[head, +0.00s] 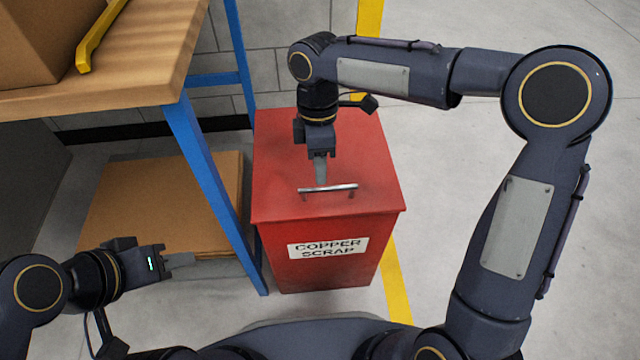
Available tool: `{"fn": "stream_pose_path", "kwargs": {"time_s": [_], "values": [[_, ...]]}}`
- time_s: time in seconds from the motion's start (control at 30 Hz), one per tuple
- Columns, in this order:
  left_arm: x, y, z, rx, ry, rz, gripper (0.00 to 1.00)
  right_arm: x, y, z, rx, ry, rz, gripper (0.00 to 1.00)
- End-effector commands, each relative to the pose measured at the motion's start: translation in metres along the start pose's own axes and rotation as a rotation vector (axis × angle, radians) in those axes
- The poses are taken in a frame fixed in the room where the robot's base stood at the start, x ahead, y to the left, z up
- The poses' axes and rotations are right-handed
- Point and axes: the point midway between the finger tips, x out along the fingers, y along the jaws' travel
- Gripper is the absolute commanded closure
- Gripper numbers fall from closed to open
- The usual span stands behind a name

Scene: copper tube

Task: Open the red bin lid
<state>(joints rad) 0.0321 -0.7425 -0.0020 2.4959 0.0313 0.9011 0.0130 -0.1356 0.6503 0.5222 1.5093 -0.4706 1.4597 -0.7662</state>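The red bin (300,259) stands on the floor in the middle, with a "COPPER SCRAP" label on its front. Its red lid (370,150) is down and closed. A metal bar handle (340,188) sits near the lid's front edge. My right gripper (320,184) points down over the lid, its fingertips at or just behind the handle; I cannot tell whether they touch it. The fingers look close together, but I cannot tell if they are shut. My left gripper (192,259) is at the lower left, apart from the bin, its fingers pointing right.
A wooden-topped table (150,60) with blue legs stands left of the bin, one leg close beside it. A cardboard box (40,40) and a yellow bar (98,38) are on top. Flat cardboard (150,200) lies beneath. Floor at right is clear.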

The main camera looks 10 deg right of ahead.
Motion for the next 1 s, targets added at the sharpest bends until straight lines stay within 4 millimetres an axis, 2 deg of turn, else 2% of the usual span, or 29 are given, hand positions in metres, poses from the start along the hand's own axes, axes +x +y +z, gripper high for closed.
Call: {"fn": "stream_pose_path", "kwargs": {"time_s": [0.03, 0.2, 0.6, 0.83, 1.0], "values": [[0.007, -0.003, 0.004, 0.0, 0.0, 0.0, 0.64, 0.014, 0.001, 0.0, 0.0, -0.001, -0.002, 0.67], [0.015, -0.007, 0.008, 0.0, 0.0, 0.0, 0.64, 0.034, 0.0, 0.0, 0.003, 0.001, -0.002, 0.67], [0.016, -0.007, 0.008, 0.0, 0.0, 0.0, 0.64, 0.04, 0.0, 0.0, 0.004, 0.001, 0.0, 0.67], [0.016, -0.007, 0.009, 0.0, 0.0, 0.0, 0.64, 0.04, 0.0, 0.0, 0.004, 0.001, 0.0, 0.98], [0.016, -0.007, 0.008, 0.0, 0.0, 0.0, 0.64, 0.04, 0.0, 0.001, 0.004, 0.001, 0.0, 1.0]]}}
